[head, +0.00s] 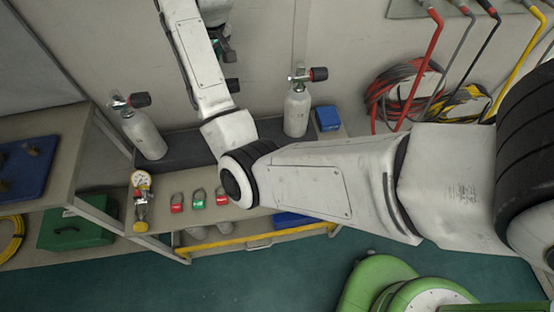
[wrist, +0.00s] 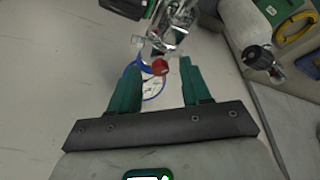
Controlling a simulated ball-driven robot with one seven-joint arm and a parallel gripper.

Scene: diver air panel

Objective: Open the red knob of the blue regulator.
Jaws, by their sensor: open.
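In the wrist view, the red knob (wrist: 160,67) shows as a small round red piece below a shiny metal regulator body (wrist: 176,22). A thin blue ring or hose (wrist: 142,72) curves around beside the knob. My gripper (wrist: 158,68) is open, with its two green fingers pointing toward the knob. The knob appears in the gap between the fingertips, nearer the left one; I cannot tell whether it is within their depth or touching.
A white cylinder with a black valve knob (wrist: 255,57) stands right of the gripper in the wrist view. In the head view, white cylinders (head: 298,112) (head: 146,137) stand on the bench, with padlocks (head: 197,201) and a gauge (head: 141,181) in front. Coiled hoses (head: 405,92) hang at right.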

